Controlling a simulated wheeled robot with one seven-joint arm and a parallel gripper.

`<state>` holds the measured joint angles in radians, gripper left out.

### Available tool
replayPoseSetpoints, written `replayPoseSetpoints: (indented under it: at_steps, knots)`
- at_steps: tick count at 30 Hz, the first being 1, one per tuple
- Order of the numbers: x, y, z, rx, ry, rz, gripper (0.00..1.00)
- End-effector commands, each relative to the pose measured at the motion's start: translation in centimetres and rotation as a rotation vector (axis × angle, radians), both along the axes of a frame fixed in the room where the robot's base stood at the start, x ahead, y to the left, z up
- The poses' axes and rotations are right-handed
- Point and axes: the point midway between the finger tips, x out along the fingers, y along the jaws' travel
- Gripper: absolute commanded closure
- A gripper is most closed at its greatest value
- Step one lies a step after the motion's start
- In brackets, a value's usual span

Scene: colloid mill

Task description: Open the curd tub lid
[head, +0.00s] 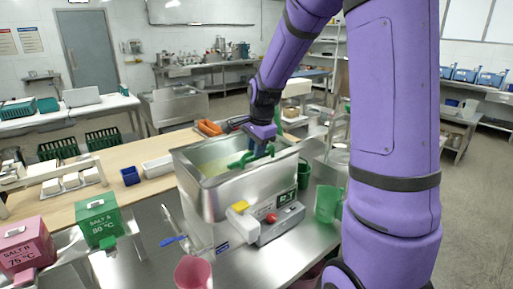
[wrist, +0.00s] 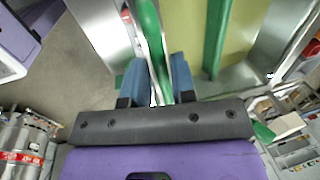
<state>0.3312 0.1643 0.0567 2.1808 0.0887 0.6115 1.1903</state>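A steel tub (head: 202,204) with pale yellow contents (head: 212,162) stands on the steel counter at the middle of the head view. Its top looks open there, and I cannot make out a separate lid. Green bar-shaped parts (head: 246,160) show over its top. My gripper (head: 262,143) is over the tub's far right part, pointing down. In the wrist view, my gripper's blue fingers (wrist: 161,82) stand on either side of a green bar (wrist: 148,28). I cannot tell if they press on it. A second green bar (wrist: 216,38) lies to the right, over a yellow surface (wrist: 242,28).
A steel control box (head: 279,226) with a red button stands at the tub's front. A green jug (head: 328,204) is to its right and a pink cup (head: 193,272) in front.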

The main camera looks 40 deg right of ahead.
Motion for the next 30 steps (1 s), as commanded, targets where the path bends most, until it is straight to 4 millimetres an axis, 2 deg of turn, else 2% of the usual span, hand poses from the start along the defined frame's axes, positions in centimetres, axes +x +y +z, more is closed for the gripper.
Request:
replayPoseSetpoints:
  at_steps: [1, 3, 11, 16, 23, 28, 30]
  knots:
    - [0.0, 0.0, 0.0, 0.000, 0.000, 0.000, 0.88]
    - [0.0, 0.0, 0.0, 0.000, 0.000, 0.000, 1.00]
    - [0.1, 0.0, 0.2, 0.000, 0.003, 0.000, 1.00]
    - [0.3, 0.0, 1.1, -0.002, 0.034, 0.001, 1.00]
    - [1.4, 0.1, 4.0, -0.007, 0.138, 0.001, 1.00]
    - [2.9, 0.1, 7.0, -0.011, 0.256, 0.001, 1.00]
    - [3.5, 0.1, 8.3, -0.010, 0.250, 0.000, 1.00]
